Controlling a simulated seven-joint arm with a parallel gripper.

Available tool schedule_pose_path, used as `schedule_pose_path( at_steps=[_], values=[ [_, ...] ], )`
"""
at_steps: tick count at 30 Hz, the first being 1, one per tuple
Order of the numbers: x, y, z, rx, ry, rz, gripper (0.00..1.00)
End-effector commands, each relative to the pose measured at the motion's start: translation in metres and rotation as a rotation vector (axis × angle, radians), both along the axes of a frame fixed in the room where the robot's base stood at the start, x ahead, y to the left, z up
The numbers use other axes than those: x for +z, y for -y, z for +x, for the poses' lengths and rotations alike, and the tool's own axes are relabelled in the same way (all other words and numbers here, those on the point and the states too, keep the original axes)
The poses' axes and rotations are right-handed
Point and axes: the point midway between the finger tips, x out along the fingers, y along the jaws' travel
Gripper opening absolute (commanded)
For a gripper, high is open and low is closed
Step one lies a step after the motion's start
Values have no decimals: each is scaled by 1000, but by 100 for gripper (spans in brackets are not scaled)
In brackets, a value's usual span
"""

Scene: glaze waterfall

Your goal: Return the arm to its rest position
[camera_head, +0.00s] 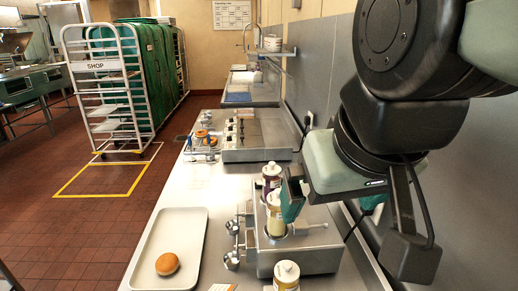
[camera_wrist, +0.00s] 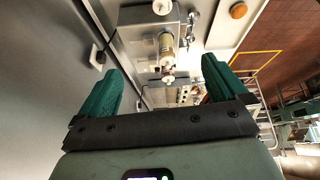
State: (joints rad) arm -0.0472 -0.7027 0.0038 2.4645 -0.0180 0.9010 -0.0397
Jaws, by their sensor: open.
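My gripper (camera_wrist: 160,70) is open, with its two green fingers apart and nothing held between them in the wrist view. In the head view my gripper (camera_head: 330,208) hangs at the right, above the steel bottle holder (camera_head: 300,258). I cannot tell from this view how close finger and bottle are. In the wrist view the yellow bottle (camera_wrist: 165,44) shows beyond the fingertips, apart from them. The arm is bent beside the grey wall panel.
A purple bottle (camera_head: 271,174) stands behind the yellow one, and a white-capped bottle (camera_head: 286,275) stands in front. A pale tray (camera_head: 152,240) with a bun (camera_head: 167,264) lies at the left. A steel machine (camera_head: 250,150) and more buns stand further back. The wall (camera_head: 470,200) is close at right.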

Motion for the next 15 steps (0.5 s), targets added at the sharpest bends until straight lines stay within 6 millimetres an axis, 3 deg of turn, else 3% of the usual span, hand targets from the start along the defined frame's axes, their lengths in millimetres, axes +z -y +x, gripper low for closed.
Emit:
schedule_pose_path(
  at_steps=[4, 15],
  values=[
    [-4, 3, -11, -52, 14, 28, 99],
    [-4, 4, -10, -53, 14, 29, 99]
  ],
)
